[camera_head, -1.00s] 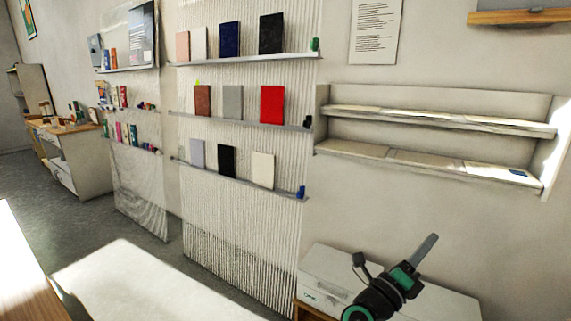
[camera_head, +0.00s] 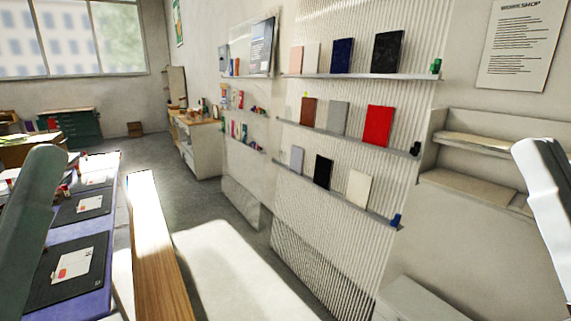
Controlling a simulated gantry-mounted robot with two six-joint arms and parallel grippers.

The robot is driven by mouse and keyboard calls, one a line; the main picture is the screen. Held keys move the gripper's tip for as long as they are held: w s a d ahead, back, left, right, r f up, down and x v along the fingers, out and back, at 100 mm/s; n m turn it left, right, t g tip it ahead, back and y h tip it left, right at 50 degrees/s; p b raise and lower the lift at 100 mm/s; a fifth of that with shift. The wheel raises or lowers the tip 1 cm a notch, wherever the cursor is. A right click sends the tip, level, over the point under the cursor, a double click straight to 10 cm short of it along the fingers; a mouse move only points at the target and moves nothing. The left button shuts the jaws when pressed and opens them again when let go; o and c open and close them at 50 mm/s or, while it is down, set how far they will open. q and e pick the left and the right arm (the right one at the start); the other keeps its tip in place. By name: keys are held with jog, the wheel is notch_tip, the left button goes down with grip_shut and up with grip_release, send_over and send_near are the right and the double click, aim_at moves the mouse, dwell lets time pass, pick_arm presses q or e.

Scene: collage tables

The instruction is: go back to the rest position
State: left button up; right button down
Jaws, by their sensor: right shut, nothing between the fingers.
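A grey-green part of my left arm (camera_head: 30,225) rises at the left edge, in front of the blue table. My left gripper itself does not show. Neither arm part visibly holds anything.
A blue table (camera_head: 99,238) with dark mats and cards lies at left, beside a wooden edge (camera_head: 155,240). Ledges with books, including a red book (camera_head: 379,126), line the ribbed wall. A white drawer cabinet (camera_head: 420,300) stands low at right. The middle floor is open.

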notch_tip(320, 180, up, 38)
jog(key=p, duration=3.4)
jog(key=shift+f+y, duration=0.25)
jog(key=shift+y, duration=0.05)
